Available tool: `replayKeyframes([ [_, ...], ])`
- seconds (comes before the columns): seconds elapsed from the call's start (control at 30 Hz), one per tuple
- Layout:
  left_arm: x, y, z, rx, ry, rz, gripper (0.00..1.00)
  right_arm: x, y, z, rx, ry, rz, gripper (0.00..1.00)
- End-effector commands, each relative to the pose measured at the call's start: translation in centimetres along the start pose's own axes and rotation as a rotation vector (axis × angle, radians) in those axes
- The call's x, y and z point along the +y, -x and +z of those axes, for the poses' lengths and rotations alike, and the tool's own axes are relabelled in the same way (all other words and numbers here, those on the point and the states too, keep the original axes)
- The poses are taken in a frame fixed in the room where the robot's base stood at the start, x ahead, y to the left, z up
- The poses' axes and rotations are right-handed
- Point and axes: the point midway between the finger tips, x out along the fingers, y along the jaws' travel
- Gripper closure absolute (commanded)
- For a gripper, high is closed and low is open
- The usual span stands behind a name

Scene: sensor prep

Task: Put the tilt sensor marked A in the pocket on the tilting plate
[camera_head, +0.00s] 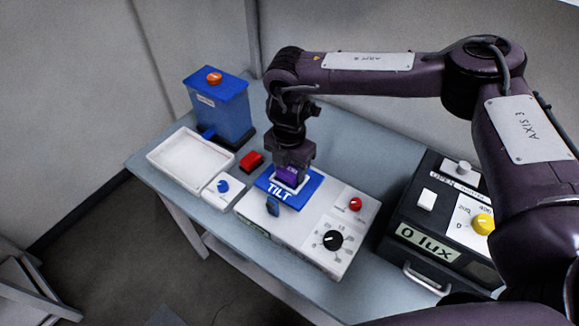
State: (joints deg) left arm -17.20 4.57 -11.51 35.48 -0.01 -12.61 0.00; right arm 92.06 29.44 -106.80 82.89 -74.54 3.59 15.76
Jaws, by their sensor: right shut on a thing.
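The blue tilting plate (276,197), marked TILT, lies on top of the white tilt unit (298,233). My right gripper (290,172) points down over the plate and is shut on a small purple block (287,177), which looks like the tilt sensor. The block is at the plate's pale pocket area. I cannot tell whether it is seated in the pocket or just above it. The fingers hide part of it, and no letter A can be read on it. My left gripper is not in view.
A white tray (168,163) and a blue box with an orange button (222,108) stand at the left. A red block (251,161) and a small blue-knob box (222,187) sit near the plate. A black lux box (410,240) stands at the right.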

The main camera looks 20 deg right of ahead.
Motion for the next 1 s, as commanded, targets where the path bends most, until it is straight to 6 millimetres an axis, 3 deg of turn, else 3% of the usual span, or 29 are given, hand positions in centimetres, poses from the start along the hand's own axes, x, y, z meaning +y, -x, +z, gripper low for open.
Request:
replayKeyframes([
  [0.87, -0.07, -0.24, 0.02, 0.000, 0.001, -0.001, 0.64, -0.02, -0.67, -0.01, 0.000, -0.001, 0.000, 0.74],
  [0.9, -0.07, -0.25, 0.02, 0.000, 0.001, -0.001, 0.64, -0.02, -0.68, -0.01, 0.000, -0.001, 0.000, 0.48],
  [1.0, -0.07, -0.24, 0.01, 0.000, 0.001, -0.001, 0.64, -0.02, -0.67, -0.01, 0.000, 0.000, 0.000, 0.35],
])
